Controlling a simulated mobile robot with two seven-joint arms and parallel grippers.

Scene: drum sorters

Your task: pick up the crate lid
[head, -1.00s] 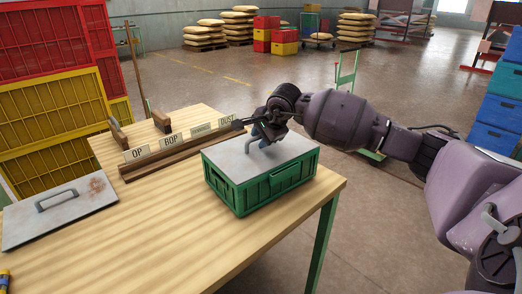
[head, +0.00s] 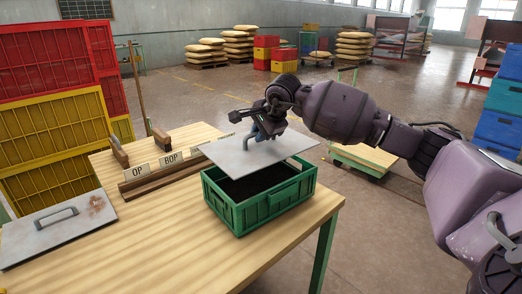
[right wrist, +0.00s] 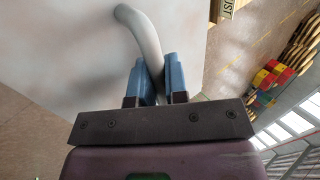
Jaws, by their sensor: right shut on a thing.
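The crate lid (head: 240,158) is a flat grey sheet with a bent handle. It is raised above the green crate (head: 265,208), with a gap between them. Dark contents show inside the crate; I cannot tell what they are. My right gripper (head: 266,133) is shut on the lid's handle. In the right wrist view the blue fingers (right wrist: 160,82) close around the grey handle (right wrist: 143,42), and the lid (right wrist: 85,60) fills the left side. A second grey lid (head: 58,222) with a handle and a rusty patch lies on the table at left. My left gripper is not in view.
A wooden rack with label cards (head: 170,158) stands behind the crate, partly hidden by the raised lid. The wooden table (head: 175,235) is clear in front. Red and yellow crates (head: 55,110) are stacked at left, blue crates (head: 503,100) at right.

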